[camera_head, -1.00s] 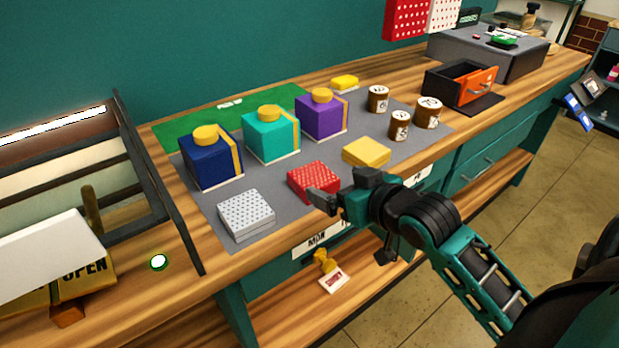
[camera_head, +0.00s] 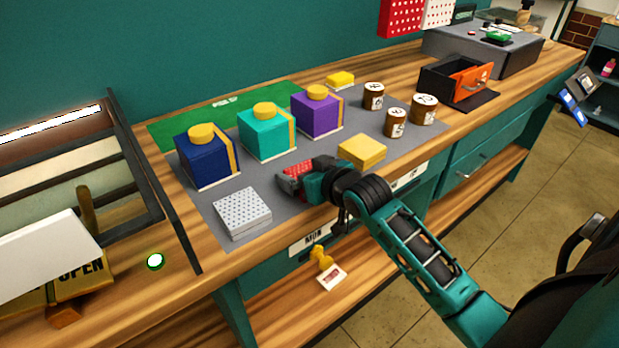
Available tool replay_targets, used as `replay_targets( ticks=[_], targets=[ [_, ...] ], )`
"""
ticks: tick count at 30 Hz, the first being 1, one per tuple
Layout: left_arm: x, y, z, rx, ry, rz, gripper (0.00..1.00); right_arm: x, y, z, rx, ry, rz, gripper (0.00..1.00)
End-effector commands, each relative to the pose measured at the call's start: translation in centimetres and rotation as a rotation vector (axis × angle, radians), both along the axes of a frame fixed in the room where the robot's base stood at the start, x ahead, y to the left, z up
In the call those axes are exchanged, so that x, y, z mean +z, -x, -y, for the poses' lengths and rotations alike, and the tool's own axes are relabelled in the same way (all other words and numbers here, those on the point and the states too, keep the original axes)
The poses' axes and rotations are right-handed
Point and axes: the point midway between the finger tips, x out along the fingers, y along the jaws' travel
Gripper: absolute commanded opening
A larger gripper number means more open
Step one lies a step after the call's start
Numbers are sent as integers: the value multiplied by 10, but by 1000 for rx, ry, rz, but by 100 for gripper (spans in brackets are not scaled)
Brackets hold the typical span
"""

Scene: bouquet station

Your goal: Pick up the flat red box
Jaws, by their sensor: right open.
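The flat red box (camera_head: 297,170) with white dots lies on the grey mat (camera_head: 222,198), between the flat white dotted box (camera_head: 242,214) and the flat yellow box (camera_head: 362,151). My right gripper (camera_head: 294,178) is open at the red box, its fingers over or around it. The gripper and its wrist hide much of the box's right and near sides. I cannot tell whether the fingers touch it. My left gripper is not in view.
Blue (camera_head: 207,162), teal (camera_head: 266,137) and purple (camera_head: 317,115) boxes with yellow tops stand behind. Several brown jars (camera_head: 396,122) stand to the right.

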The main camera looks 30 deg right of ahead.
Motion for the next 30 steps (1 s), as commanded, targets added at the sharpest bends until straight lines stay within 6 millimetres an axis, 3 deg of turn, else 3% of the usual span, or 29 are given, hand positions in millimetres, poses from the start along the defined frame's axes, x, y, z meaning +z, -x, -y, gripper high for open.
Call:
replay_targets(
  ticks=[5,19,30],
  targets=[
    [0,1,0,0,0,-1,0,0,0,0,0,0,0,100],
    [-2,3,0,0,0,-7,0,0,0,0,1,-1,0,55],
    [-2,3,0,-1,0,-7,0,6,0,0,1,0,4,54]
  ],
)
